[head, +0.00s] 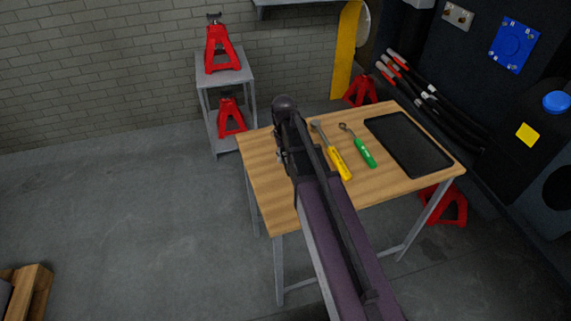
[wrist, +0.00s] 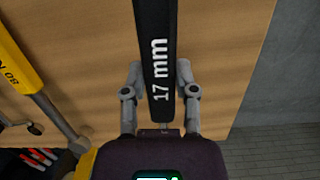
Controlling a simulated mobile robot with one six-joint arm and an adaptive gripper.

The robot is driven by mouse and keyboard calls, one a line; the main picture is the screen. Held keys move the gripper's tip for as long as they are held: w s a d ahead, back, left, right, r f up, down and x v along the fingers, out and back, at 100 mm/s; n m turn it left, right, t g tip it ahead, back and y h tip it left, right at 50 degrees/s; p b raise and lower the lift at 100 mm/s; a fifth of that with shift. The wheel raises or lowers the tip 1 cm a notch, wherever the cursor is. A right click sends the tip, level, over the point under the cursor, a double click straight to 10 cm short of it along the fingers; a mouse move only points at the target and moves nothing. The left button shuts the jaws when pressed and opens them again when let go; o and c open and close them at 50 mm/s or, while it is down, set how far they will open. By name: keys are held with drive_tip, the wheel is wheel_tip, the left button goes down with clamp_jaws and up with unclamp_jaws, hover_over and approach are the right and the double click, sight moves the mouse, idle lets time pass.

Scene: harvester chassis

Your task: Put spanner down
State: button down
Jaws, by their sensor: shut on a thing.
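The spanner (wrist: 155,50) is a black bar marked "17 mm" in the wrist view. It runs from the top edge down between the two grey fingers of my gripper (wrist: 161,93), which is shut on it. Its upper end is out of the frame. Behind it is the wooden table top (wrist: 85,50); I cannot tell whether the spanner touches it. In the head view my arm reaches over the left part of the wooden table (head: 262,178) and hides most of my gripper and the spanner.
A yellow-handled tool (head: 338,160), a green-handled tool (head: 363,152) and a black tray (head: 408,145) lie on the table, right of my arm. The table's left strip is bare. A grey stand (head: 228,78) with red jacks is behind. Dark machinery with cables is at right.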

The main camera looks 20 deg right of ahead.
drive_tip(key=shift+f+b, duration=0.8)
drive_tip(key=shift+f, duration=0.4)
drive_tip(key=shift+c, duration=2)
unclamp_jaws()
drive_tip(key=r+p, duration=0.8)
drive_tip(key=w+r+p, duration=0.1)
drive_tip(key=r+p, duration=0.3)
drive_tip(key=shift+w, duration=0.1)
drive_tip(key=s+a+t, duration=0.1)
drive_tip(key=s+a, duration=0.1)
drive_tip(key=s, duration=1.3)
drive_tip(key=shift+s, duration=0.2)
